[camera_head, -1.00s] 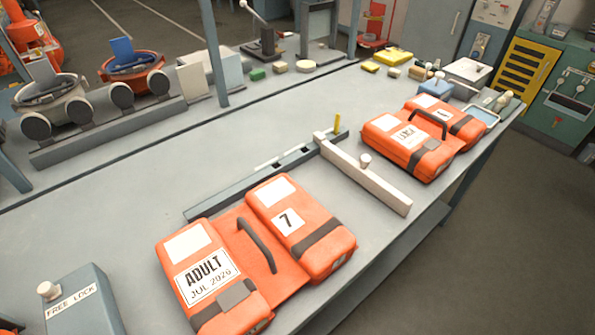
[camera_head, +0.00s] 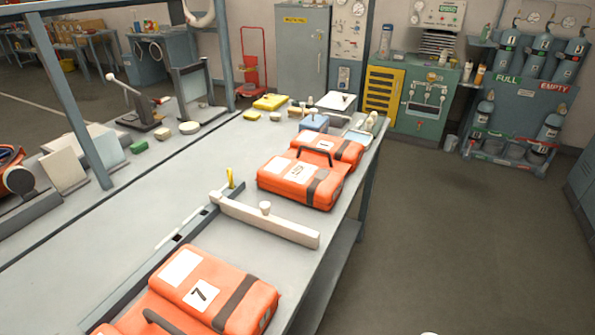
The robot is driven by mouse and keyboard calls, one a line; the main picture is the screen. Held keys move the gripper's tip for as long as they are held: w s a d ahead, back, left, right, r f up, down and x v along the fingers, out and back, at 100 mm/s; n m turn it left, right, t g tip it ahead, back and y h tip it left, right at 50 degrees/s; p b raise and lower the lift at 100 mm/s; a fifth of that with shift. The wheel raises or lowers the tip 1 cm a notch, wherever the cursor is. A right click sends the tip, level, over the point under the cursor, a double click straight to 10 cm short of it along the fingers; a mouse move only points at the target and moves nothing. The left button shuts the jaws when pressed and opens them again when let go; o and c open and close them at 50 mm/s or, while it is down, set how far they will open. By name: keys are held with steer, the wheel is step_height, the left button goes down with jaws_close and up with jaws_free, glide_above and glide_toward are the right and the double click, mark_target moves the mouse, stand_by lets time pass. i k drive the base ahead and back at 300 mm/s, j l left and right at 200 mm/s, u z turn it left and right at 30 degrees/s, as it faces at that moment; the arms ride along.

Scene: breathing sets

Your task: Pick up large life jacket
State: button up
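Two orange life jackets lie flat on the long grey workbench (camera_head: 120,225). The nearer, larger-looking jacket (camera_head: 240,300) has a white label with a 7, a dark strap and a black handle, and the bottom edge of the view cuts it off. The farther, smaller-looking jacket (camera_head: 285,180) has white labels, dark straps and a black handle. A pale bar with a knob (camera_head: 275,222) lies across the bench between them. My gripper is not clearly in view; a small pale shape at the bottom edge cannot be made out.
Open floor (camera_head: 440,230) lies right of the bench. A blue post (camera_head: 75,105) rises at the bench's left. Small blocks and a blue box (camera_head: 314,122) sit at the far end. A green cabinet (camera_head: 425,105) and a cylinder rack (camera_head: 520,115) stand behind.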

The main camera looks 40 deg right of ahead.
mark_target(312, 171)
steer(key=l+u, duration=0.25)
steer(key=u, duration=0.2)
steer(key=i+l+u, duration=0.1)
steer(key=l+u, duration=0.15)
steer(key=u, duration=0.2)
steer(key=l+u, duration=0.25)
steer(key=u, duration=0.2)
steer(key=k+l+u, duration=0.1)
steer(key=l, duration=0.3)
steer(key=k+l+u, duration=0.15)
steer(key=l, duration=0.25)
steer(key=k+l+u, duration=0.1)
steer(key=l, duration=0.3)
steer(key=k+l+u, duration=0.15)
steer(key=l, duration=0.25)
steer(key=k+l+u, duration=0.1)
steer(key=l, duration=0.3)
steer(key=k+l+u, duration=0.15)
steer(key=k+l, duration=0.05)
steer(key=l, duration=0.15)
